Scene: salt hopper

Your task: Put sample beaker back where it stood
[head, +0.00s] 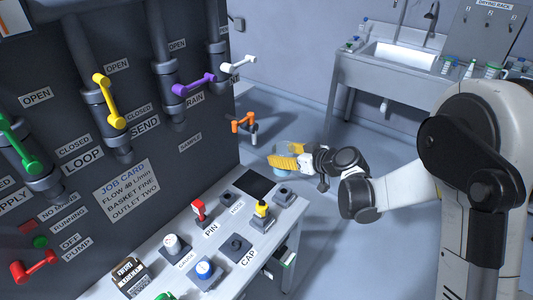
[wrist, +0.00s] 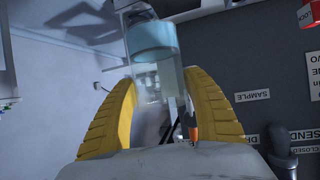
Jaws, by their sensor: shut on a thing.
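The sample beaker is clear with a pale blue band; in the wrist view the beaker (wrist: 152,40) stands between the two yellow fingers. My gripper (wrist: 162,88) is shut on it. In the head view my gripper (head: 284,158) is off the right side of the dark panel, above the floor gap beyond the bench. Only a small blue and clear part of the beaker (head: 279,175) shows there; the fingers hide most of it. A black square (head: 253,183) on the bench's far end is bare.
An orange-handled sample tap (head: 243,123) sticks out of the panel left of my gripper; its orange part shows in the wrist view (wrist: 193,132). The bench (head: 222,235) holds knobs, a red switch and a yellow switch (head: 262,210). A sink (head: 404,57) stands at the back right.

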